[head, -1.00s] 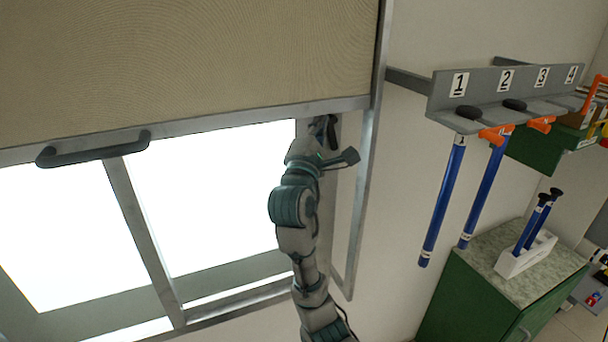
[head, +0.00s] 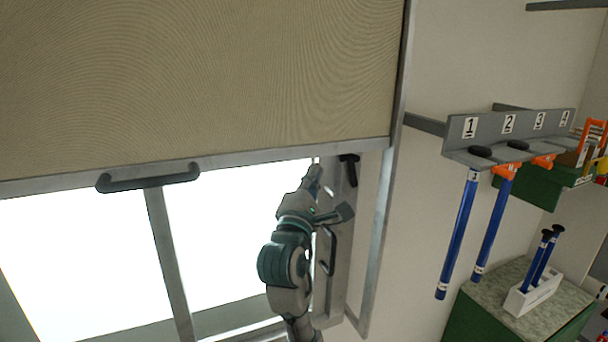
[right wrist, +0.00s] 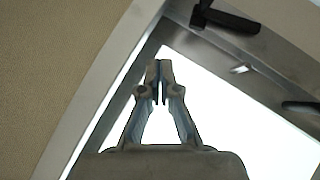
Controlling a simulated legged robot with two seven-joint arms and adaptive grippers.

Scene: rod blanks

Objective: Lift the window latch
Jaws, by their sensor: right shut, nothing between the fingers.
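The window latch (head: 350,168) is a small black lever on the grey frame at the window's right side, just below the blind's lower rail. Its arm hangs down in the head view. In the right wrist view the latch (right wrist: 230,19) shows at the top, up and right of my fingertips. My right gripper (head: 316,168) is left of the latch in the head view, in front of the bright pane. In the wrist view its fingers (right wrist: 158,70) are closed with nothing between them and apart from the latch. My left gripper is not in view.
A dark handle (head: 328,250) sits lower on the window frame, beside my right arm. A tan blind (head: 200,80) with a grey pull handle (head: 148,178) covers the upper window. A numbered rack (head: 510,132) with blue rods hangs on the right wall, above a green cabinet.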

